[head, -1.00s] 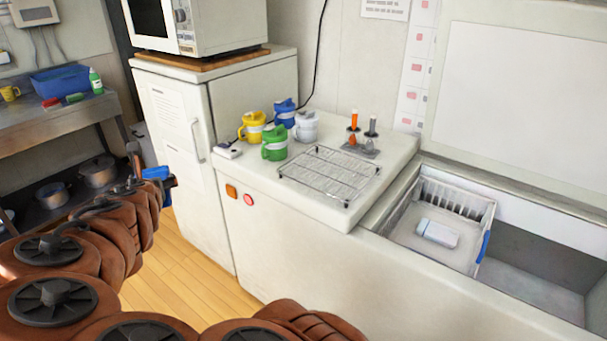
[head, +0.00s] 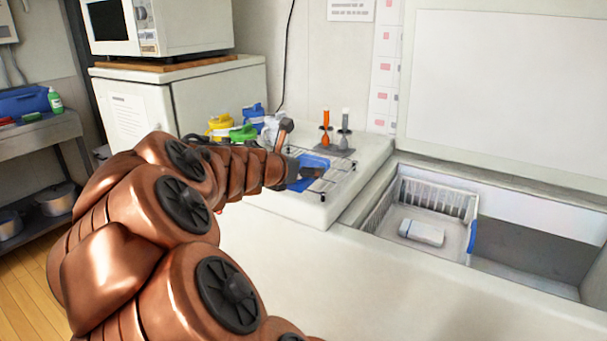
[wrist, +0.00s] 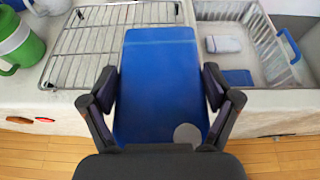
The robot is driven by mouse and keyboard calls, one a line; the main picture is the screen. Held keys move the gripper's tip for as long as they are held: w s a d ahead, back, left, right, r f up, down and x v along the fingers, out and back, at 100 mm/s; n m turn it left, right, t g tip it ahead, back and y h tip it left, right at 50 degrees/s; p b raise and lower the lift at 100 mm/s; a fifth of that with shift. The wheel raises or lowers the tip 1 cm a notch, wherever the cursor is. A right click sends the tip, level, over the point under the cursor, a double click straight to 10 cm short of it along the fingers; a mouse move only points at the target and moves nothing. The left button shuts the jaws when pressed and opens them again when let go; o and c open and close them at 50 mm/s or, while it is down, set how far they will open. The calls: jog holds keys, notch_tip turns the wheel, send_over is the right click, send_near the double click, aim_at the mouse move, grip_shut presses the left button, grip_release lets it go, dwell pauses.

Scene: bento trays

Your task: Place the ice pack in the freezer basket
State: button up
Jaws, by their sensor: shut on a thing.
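My gripper (head: 294,177) is shut on a flat blue ice pack (head: 314,164), also seen in the wrist view (wrist: 158,80) between the two fingers (wrist: 160,92). In the head view the pack is over the wire rack, partly hidden by my gripper. The white freezer basket (head: 438,194) sits in the open chest freezer at the right, apart from the pack. In the wrist view the basket (wrist: 262,35) is right of the pack. A pale pack (head: 421,233) lies in the basket. A blue patch (wrist: 238,77) also shows there; I cannot tell what it is.
The wire rack (head: 325,186) lies on the counter left of the freezer. Several mugs, including a green one (head: 243,132), stand behind my arm. A stand with an orange and a grey item (head: 335,151) is at the back. The freezer space right of the basket (head: 530,275) looks empty.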

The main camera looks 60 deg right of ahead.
jog(key=shift+s+d, duration=0.25)
jog(key=shift+d, duration=0.1)
jog(key=w+d, duration=0.2)
jog(key=d, duration=0.2)
jog(key=w+d+f, duration=0.1)
jog(key=w+d, duration=0.1)
jog(key=d, duration=0.3)
jog(key=w+d, duration=0.2)
jog(key=d, duration=0.3)
jog(key=shift+w+f+b, duration=0.2)
jog(key=shift+w+b, duration=0.1)
jog(key=shift+w, duration=0.1)
jog(key=shift+f+b, duration=0.5)
jog(key=shift+f, duration=1.25)
jog(key=shift+f, duration=0.1)
jog(key=o, duration=1.2)
jog(key=shift+a+r, duration=0.3)
jog(key=shift+a, duration=0.1)
jog(key=p+v, duration=0.1)
jog(key=v, duration=1)
